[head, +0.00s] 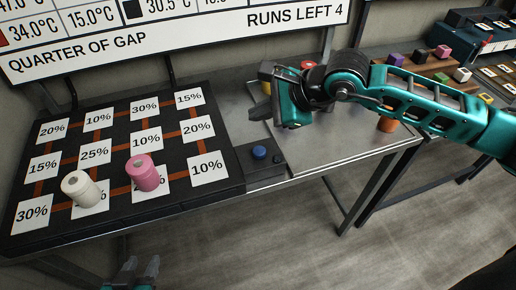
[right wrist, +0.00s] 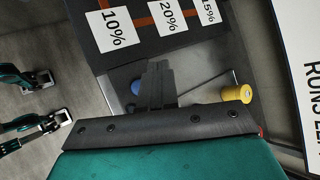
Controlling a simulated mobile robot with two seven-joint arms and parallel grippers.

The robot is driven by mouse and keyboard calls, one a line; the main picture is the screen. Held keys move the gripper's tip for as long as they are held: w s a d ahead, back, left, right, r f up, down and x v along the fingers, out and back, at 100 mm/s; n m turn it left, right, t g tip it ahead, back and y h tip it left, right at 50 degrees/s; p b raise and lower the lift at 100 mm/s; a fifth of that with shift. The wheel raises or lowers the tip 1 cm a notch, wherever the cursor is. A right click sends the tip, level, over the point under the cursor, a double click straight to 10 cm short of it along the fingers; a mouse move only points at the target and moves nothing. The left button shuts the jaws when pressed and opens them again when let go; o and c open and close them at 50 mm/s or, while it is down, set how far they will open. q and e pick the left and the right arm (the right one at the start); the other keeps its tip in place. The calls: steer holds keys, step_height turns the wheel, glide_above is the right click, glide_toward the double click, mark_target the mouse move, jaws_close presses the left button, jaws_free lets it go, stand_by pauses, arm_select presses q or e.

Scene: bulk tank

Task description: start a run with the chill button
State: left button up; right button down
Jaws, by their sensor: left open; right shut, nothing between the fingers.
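A round blue button (head: 259,152) sits on a dark box at the right end of the percentage board. No label on it is readable. It also shows in the right wrist view (right wrist: 137,88), just left of my fingers. My right gripper (head: 262,108) is shut and empty, above and behind the button, apart from it in the head view. Its closed fingers show in the right wrist view (right wrist: 160,72). My left gripper (head: 140,268) is open and empty at the bottom edge, below the front of the table.
The black board (head: 120,112) carries percentage cards, a white cylinder (head: 81,188) and a pink cylinder (head: 142,172). A yellow cylinder (right wrist: 237,94) stands near my right gripper. A sign (head: 180,42) reads "RUNS LEFT 4". Coloured blocks lie on a bench at right.

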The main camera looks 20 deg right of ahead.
steer(key=shift+w+d+h, duration=0.2)
steer(key=shift+d+h, duration=0.1)
steer(key=shift+d, duration=0.1)
steer(key=shift+f, duration=0.1)
steer(key=b, duration=0.5)
glide_above(263, 153)
step_height(263, 153, down, 8)
steer(key=shift+r, duration=0.1)
steer(key=shift+w+f, duration=0.1)
steer(key=shift+f, duration=0.35)
stand_by(1.4)
